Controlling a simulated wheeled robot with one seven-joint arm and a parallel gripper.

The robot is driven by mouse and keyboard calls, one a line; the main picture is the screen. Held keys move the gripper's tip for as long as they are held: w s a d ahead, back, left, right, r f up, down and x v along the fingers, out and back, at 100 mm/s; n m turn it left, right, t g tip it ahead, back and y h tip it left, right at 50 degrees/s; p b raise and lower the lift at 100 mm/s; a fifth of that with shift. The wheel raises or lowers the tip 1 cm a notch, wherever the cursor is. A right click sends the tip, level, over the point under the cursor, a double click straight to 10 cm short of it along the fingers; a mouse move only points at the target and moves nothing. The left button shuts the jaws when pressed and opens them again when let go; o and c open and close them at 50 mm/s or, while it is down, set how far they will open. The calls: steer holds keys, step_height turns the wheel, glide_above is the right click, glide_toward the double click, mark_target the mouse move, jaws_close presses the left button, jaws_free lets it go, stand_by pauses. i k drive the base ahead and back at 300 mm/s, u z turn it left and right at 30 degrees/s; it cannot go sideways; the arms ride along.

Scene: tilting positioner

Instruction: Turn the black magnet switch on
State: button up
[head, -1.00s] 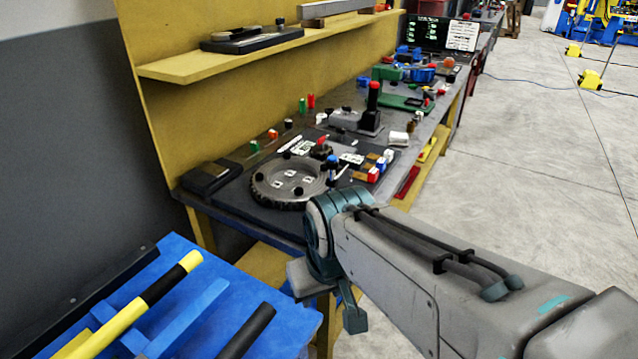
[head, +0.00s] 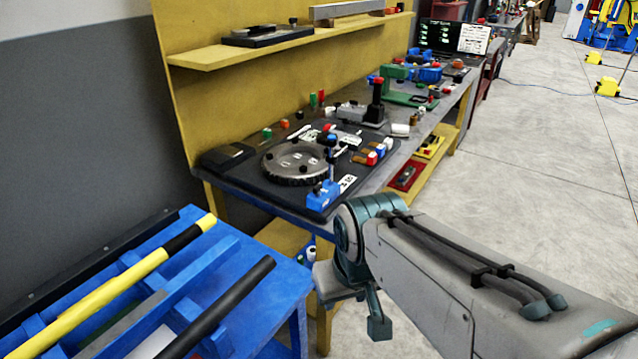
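A round grey tilting table (head: 294,163) with a toothed rim lies flat on a black base plate (head: 250,186) at the near end of the workbench. Small black knobs sit on and around the disc. A blue block (head: 323,195) with an upright blue-topped lever (head: 329,155) stands at the plate's front edge. Which of the small black parts is the magnet switch, and how it is set, I cannot tell. The end of my arm, with my gripper (head: 362,300), hangs low in front of the bench, apart from the plate. Its fingers are not clear.
A blue rack (head: 277,290) with yellow and black bars stands at the lower left. A yellow shelf (head: 300,42) runs above the bench. The floor at right is open.

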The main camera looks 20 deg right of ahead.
mark_target(316, 189)
steer(key=z, duration=0.4)
steer(key=i, duration=0.45)
steer(key=u, duration=0.25)
steer(key=k, duration=0.5)
steer(key=z, duration=0.8)
steer(key=i, duration=0.75)
steer(key=u, duration=1.6)
